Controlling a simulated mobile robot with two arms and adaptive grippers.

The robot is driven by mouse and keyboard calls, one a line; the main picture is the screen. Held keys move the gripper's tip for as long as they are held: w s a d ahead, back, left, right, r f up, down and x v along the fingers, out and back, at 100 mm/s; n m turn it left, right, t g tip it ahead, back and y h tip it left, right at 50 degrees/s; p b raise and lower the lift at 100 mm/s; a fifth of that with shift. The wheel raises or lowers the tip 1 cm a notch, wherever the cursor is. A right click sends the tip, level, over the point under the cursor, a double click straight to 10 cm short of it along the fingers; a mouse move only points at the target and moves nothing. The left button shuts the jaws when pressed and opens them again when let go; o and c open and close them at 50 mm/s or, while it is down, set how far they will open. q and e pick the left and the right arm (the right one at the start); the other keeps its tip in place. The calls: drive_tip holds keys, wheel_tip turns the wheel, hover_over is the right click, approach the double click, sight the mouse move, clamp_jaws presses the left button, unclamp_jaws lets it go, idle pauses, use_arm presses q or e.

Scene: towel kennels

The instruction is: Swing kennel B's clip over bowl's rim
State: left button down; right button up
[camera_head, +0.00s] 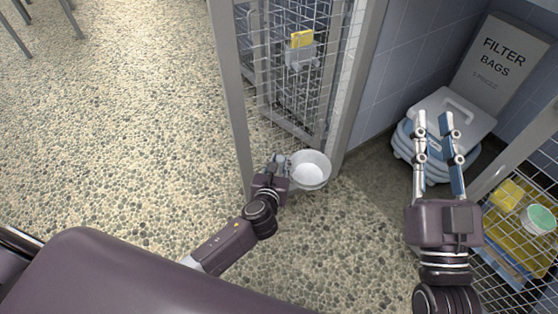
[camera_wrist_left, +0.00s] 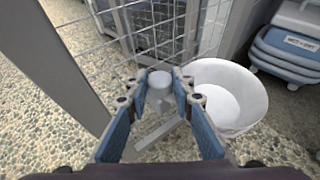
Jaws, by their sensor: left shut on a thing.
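A white bowl (camera_head: 322,158) sits at the lower part of a wire-mesh kennel front (camera_head: 275,60), between two grey posts. In the left wrist view the bowl (camera_wrist_left: 258,88) is right of my fingers, its rim close to the right finger. My left gripper (camera_head: 280,160) is at the bowl's left side. In the left wrist view its blue-padded fingers (camera_wrist_left: 165,88) are shut on a small pale round-topped piece (camera_wrist_left: 160,78), which looks like the clip. Whether the clip touches the rim is not clear. My right gripper (camera_head: 435,122) is open and empty, off to the right.
A yellow card (camera_head: 302,39) hangs on the mesh above. A wire-fronted crate with yellow items (camera_head: 510,195) is at lower right. Pebbled floor is free at left.

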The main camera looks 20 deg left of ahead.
use_arm(q)
drive_tip(key=n+y, duration=0.1)
drive_tip(key=n+g+y, duration=0.1)
drive_tip(key=n+y, duration=0.1)
drive_tip(key=shift+w+d, duration=0.1)
drive_tip(key=shift+d, duration=0.2)
drive_tip(key=shift+n+g+y, duration=0.3)
drive_tip(key=shift+n+y, duration=0.4)
drive_tip(key=shift+y, duration=0.2)
drive_tip(key=shift+n+g+y, duration=0.3)
drive_tip(key=shift+n+y, duration=0.3)
drive_tip(key=shift+y, duration=0.1)
drive_tip(key=shift+n+g, duration=0.3)
use_arm(e)
drive_tip(key=shift+w+f+g, duration=0.25)
drive_tip(key=shift+f+g, duration=0.05)
drive_tip(key=shift+f, duration=0.1)
drive_tip(key=shift+f, duration=0.1)
use_arm(q)
drive_tip(key=c, duration=1.7)
unclamp_jaws()
drive_tip(key=shift+o, duration=0.2)
use_arm(e)
drive_tip(key=shift+f, duration=0.15)
drive_tip(key=shift+s, duration=0.1)
